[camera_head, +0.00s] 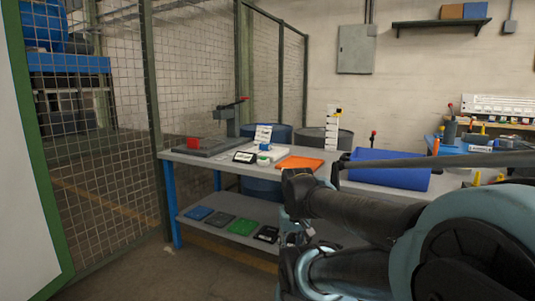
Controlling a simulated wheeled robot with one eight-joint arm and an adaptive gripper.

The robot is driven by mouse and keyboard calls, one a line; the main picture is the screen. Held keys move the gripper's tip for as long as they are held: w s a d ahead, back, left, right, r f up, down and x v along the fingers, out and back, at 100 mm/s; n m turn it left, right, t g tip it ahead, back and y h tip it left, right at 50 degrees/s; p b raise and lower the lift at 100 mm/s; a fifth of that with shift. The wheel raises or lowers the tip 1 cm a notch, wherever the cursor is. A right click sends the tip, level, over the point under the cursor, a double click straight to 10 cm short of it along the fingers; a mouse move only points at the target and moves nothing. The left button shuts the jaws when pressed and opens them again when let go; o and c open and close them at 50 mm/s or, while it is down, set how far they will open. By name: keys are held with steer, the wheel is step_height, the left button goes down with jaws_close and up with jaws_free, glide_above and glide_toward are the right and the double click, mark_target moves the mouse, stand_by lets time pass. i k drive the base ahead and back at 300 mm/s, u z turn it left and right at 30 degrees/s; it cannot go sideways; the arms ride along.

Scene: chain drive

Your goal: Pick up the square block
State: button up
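My arm fills the lower right, in front of the bench, well to the right of the red block. I cannot make out my gripper's fingers; the arm's own links cover that area. Nothing of mine touches the red block.
The grey workbench (174,155) carries an orange tray (300,163), a blue bin (390,177) and small items. Its lower shelf holds several coloured trays, including a green one (242,227). A wire mesh fence (125,150) stands at left. Floor before the bench is clear.

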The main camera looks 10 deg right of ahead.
mark_target(264, 146)
steer(key=z, duration=0.35)
steer(key=i, duration=1.15)
steer(key=u, duration=0.35)
